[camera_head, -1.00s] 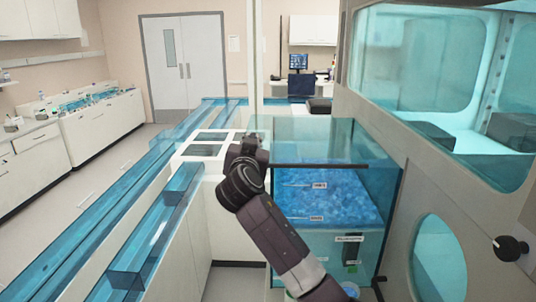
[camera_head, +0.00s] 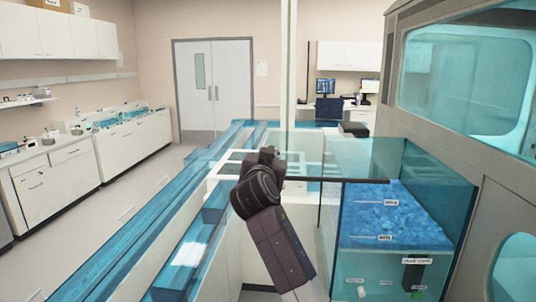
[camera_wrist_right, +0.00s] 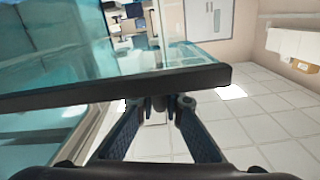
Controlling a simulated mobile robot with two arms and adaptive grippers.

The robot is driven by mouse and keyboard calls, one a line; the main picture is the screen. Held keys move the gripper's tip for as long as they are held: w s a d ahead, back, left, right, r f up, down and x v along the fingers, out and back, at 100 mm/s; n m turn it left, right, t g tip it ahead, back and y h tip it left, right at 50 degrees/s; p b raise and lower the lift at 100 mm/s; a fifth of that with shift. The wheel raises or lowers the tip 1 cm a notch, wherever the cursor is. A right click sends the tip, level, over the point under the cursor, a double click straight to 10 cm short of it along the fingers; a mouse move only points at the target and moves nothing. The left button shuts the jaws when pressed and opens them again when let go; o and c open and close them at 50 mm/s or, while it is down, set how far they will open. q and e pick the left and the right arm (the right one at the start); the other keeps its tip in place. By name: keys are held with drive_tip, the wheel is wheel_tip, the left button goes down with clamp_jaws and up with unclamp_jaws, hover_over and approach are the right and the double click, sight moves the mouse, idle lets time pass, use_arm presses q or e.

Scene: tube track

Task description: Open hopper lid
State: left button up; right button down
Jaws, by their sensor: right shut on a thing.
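The hopper (camera_head: 385,255) is a clear teal box holding blue granules (camera_head: 385,215), in the right half of the head view. Its lid (camera_head: 350,158) is a flat glass panel with a dark edge strip. The lid overhangs the hopper's left wall, and the hopper's right part looks uncovered. My right gripper (camera_head: 268,155) is at the lid's left end. In the right wrist view, my right gripper (camera_wrist_right: 165,103) is shut on the lid's dark edge (camera_wrist_right: 130,86); the fingertips are partly hidden by it. My left gripper is out of view.
A large grey machine with windows (camera_head: 390,75) stands right of the hopper. A white counter with long blue channels (camera_head: 110,255) runs along the left of my arm. Open floor (camera_head: 110,215) lies farther left, before white cabinets (camera_head: 50,190).

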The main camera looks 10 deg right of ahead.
drive_tip(key=c, duration=2.1)
unclamp_jaws()
drive_tip(key=shift+d, duration=0.1)
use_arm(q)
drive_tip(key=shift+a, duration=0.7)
use_arm(e)
drive_tip(key=shift+o, duration=0.3)
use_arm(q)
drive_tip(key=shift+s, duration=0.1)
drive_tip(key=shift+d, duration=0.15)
use_arm(e)
drive_tip(key=v, duration=1.2)
